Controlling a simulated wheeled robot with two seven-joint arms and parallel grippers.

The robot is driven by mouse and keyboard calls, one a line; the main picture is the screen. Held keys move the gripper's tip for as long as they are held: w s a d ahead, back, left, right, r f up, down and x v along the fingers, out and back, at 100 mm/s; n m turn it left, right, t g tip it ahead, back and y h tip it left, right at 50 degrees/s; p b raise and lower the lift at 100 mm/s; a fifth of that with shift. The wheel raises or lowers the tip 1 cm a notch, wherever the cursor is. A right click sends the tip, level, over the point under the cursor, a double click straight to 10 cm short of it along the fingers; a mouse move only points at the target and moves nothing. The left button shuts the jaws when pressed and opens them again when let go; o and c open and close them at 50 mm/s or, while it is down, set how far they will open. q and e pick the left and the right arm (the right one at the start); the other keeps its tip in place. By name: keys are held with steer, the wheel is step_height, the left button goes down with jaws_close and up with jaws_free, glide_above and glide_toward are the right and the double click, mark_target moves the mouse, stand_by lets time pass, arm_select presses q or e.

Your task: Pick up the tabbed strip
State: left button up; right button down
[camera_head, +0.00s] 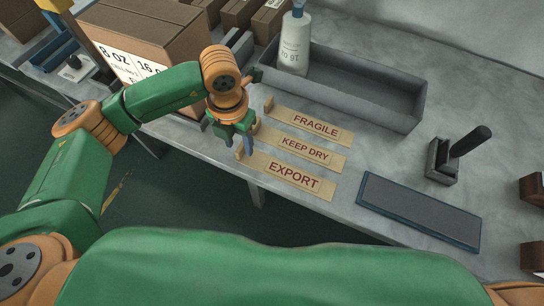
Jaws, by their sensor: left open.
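Three tan strips lie in a row on the grey table, each with a small raised tab at its left end. They read FRAGILE (315,124), KEEP DRY (303,149) and EXPORT (292,178). The pictures do not show which one the task means. My left gripper (240,146) points down with its jaws open, at the left ends of the KEEP DRY and EXPORT strips, close to their tabs. I cannot tell whether a finger touches a tab. The fingers partly hide that area. My right gripper is out of view.
A grey open tray (375,100) lies behind the strips, with a white bottle (294,45) at its left end. A cardboard box (150,35) stands behind my left arm. A dark flat pad (418,210) and a black-handled stamp (455,155) are at right.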

arm_select(q)
step_height(320, 180, down, 2)
steer(key=shift+w+f, duration=0.1)
steer(key=shift+f, duration=0.1)
steer(key=shift+w+f, duration=0.15)
steer(key=shift+w, duration=0.05)
steer(key=shift+s, duration=0.1)
jaws_close()
